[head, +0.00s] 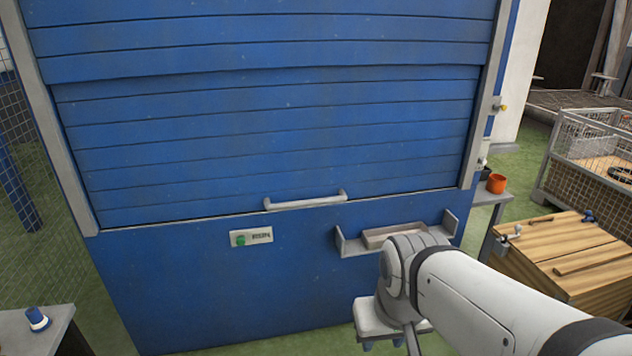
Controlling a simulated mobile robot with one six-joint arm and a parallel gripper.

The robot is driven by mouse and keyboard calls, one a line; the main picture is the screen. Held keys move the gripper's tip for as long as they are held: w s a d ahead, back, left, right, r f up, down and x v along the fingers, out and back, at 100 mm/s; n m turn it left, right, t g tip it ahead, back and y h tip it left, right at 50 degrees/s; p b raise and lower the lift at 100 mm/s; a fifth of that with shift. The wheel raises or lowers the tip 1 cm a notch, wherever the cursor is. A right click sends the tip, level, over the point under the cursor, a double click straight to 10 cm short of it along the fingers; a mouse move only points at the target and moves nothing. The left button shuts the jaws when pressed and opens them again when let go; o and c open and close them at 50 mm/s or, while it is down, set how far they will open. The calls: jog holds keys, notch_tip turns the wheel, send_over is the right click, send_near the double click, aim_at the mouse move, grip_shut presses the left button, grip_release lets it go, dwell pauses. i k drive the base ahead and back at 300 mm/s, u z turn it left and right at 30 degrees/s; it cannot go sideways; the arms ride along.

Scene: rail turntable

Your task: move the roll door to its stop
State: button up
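The blue slatted roll door (270,140) fills the upper middle of the head view between two grey side rails. It is down: its lower edge meets the top of the blue lower panel (210,295), and no opening shows. A pale bar handle (305,201) sits at the middle of its lower edge. My gripper (383,343) is at the bottom, right of centre, below the handle and apart from it. Its two blue fingertips show a gap between them, with nothing seen in it. Part of it is hidden by my arm.
A small shelf with a tray (395,234) juts from the panel above my gripper. Left of it is a plate with a green button (240,239). At right are an orange pot (496,183), a wooden crate (570,260) and a mesh cage (590,160).

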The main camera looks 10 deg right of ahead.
aim_at(151, 148)
jog(key=z, duration=0.2)
jog(key=i, duration=1.15)
jog(key=u, duration=0.45)
